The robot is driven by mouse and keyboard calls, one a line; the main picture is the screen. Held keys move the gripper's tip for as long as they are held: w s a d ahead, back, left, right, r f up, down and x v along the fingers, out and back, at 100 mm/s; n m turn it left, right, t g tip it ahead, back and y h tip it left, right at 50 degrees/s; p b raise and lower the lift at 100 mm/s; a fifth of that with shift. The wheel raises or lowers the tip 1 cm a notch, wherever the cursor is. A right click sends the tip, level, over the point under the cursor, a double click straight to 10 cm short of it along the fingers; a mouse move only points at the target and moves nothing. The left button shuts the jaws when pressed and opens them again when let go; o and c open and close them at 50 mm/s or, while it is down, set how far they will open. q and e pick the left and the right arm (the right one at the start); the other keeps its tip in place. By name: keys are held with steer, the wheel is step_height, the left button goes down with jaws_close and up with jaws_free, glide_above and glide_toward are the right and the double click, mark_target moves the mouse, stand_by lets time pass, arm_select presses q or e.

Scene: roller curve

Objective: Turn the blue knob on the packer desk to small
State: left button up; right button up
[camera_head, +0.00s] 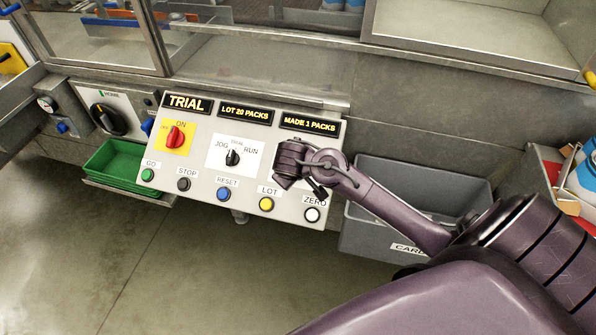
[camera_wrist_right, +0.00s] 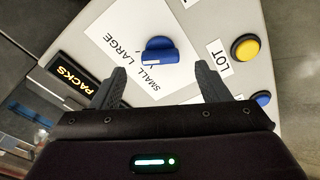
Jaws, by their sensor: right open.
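The blue knob (camera_wrist_right: 160,51) sits on a white plate (camera_wrist_right: 122,30) lettered SMALL and LARGE in the right wrist view. Which word it points at is hard to tell. My right gripper (camera_wrist_right: 159,68) is open, with its two fingers apart on either side of the view and the knob beyond them, untouched as far as I can see. In the head view my right gripper (camera_head: 289,164) is over the right part of the packer desk panel (camera_head: 205,143), and it and the arm hide the knob. My left gripper is not in view.
The panel carries a red switch (camera_head: 175,136), a black JOG/RUN selector (camera_head: 232,157) and a row of buttons, including the yellow LOT button (camera_head: 266,204). A grey bin (camera_head: 375,225) stands to the right, and green trays (camera_head: 125,165) lie to the left.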

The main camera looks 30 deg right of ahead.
steer(key=x, duration=0.5)
steer(key=shift+w+f, duration=0.15)
steer(key=shift+f, duration=0.1)
steer(key=c, duration=1)
